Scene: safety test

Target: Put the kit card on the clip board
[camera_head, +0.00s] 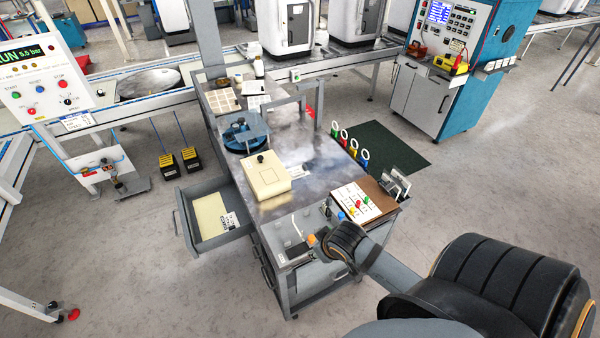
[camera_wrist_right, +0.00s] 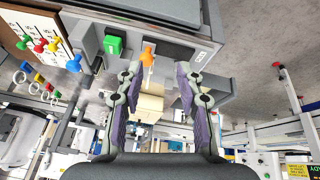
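A pale yellow card (camera_head: 210,213) with a black-and-white code patch lies in the open drawer (camera_head: 217,238) at the cart's left; it looks like the kit card. A brown board (camera_head: 378,208) with a white sheet and several coloured pegs lies on the cart's right corner; it looks like the clip board. It shows partly in the right wrist view (camera_wrist_right: 67,20). My right gripper (camera_wrist_right: 158,72) is open and empty by the cart's front edge, below the board. An orange knob (camera_wrist_right: 148,57) appears between its fingertips, seemingly beyond them. My left gripper is out of view.
A cream box (camera_head: 265,178) with a black knob sits mid-cart, and a blue round fixture (camera_head: 244,137) stands behind it. A green button block (camera_wrist_right: 113,46) is on the cart's front edge. Several coloured rings (camera_head: 350,143) hang at the right side. Floor left of the drawer is clear.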

